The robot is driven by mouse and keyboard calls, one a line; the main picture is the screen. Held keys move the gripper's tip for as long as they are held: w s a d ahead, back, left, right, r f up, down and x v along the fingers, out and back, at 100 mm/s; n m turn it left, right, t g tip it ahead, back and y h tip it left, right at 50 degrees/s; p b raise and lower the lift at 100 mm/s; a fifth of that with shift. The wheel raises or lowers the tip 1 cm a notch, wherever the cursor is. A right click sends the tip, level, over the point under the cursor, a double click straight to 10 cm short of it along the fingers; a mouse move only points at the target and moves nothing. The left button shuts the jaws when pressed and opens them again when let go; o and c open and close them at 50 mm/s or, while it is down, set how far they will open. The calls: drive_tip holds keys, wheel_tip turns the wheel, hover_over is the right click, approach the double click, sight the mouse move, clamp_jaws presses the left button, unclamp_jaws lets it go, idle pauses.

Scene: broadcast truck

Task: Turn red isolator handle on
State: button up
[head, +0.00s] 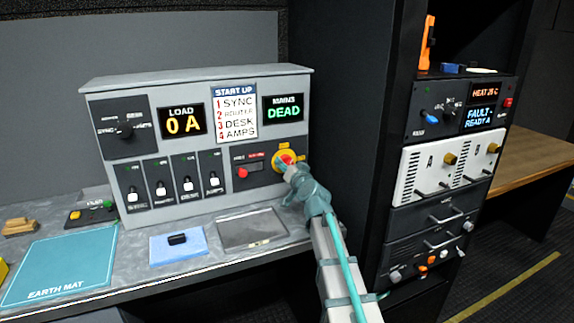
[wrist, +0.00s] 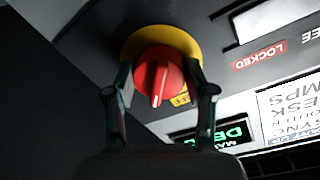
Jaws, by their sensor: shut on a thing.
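The red isolator handle (wrist: 159,80) sits on a round yellow plate (wrist: 133,43) on the grey panel. In the wrist view its white pointer mark is aimed at the lower part of the plate, beside a small yellow label that seems to read OFF. My gripper (wrist: 162,84) has one finger on each side of the red handle and is shut on it. In the head view the handle (head: 287,160) is partly hidden by my gripper (head: 290,168), which reaches up from the lower right. The MAINS display (head: 284,109) reads DEAD in green.
The LOAD display (head: 185,122) reads 0 A. A small red knob (head: 242,172) is left of the handle, and a row of switches (head: 187,184) is further left. A dark equipment rack (head: 430,213) stands close on the right. A blue pad (head: 179,246) lies on the desk.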

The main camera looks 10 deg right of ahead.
drive_tip(key=m+p, duration=0.1)
drive_tip(key=m, duration=0.3)
drive_tip(key=shift+r, duration=0.1)
drive_tip(key=shift+m+g+y+p, duration=0.35)
drive_tip(key=shift+m+p, duration=0.45)
drive_tip(key=shift+m, duration=1.7)
drive_tip(key=o, duration=1.2)
drive_tip(key=v, duration=1.2)
